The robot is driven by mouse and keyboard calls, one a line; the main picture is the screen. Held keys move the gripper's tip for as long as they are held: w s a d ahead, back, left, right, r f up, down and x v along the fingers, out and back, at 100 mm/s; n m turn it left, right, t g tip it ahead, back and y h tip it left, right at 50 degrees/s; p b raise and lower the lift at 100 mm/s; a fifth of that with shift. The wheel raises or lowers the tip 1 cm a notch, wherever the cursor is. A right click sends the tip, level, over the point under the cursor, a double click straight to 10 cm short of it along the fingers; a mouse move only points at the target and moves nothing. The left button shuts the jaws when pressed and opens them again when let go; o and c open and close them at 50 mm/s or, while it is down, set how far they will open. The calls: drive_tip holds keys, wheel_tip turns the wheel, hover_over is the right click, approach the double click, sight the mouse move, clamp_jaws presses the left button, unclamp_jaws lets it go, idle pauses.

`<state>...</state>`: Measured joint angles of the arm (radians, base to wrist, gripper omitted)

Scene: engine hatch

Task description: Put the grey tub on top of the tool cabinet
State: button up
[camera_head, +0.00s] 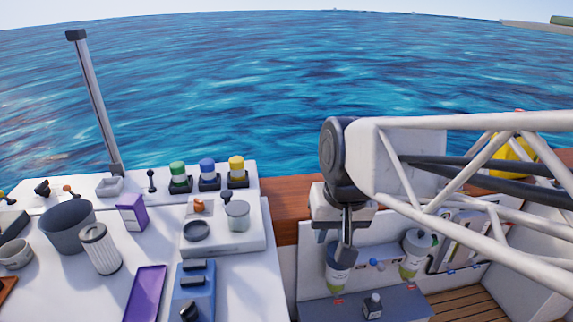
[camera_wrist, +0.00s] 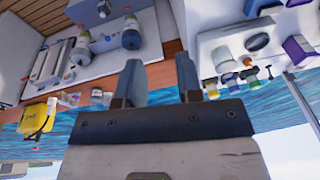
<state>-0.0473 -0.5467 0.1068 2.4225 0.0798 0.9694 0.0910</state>
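The grey tub (camera_head: 67,228) is a dark, open, round vessel standing upright on the white worktop at the left of the head view. A grey-blue flat-topped box at the bottom centre, right of the worktop, looks like the tool cabinet (camera_head: 335,311). My gripper (camera_head: 346,250) hangs above and behind this cabinet, far to the right of the tub. In the wrist view my gripper (camera_wrist: 160,78) has its fingers apart with nothing between them. I cannot make out the tub in the wrist view.
A white ribbed cylinder (camera_head: 100,249) stands close to the tub's right, with a purple box (camera_head: 131,212) beyond. A pale bowl (camera_head: 15,254) is at its left. A tall post (camera_head: 95,100) rises behind. Two bottles (camera_head: 340,268) (camera_head: 416,252) stand behind the cabinet top.

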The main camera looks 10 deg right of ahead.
drive_tip(key=s+d+f+h, duration=0.1)
drive_tip(key=s+d+f, duration=0.1)
drive_tip(key=s, duration=0.3)
drive_tip(key=shift+s+d+n, duration=0.2)
drive_tip(key=shift+d+n, duration=0.2)
drive_tip(key=shift+d, duration=0.2)
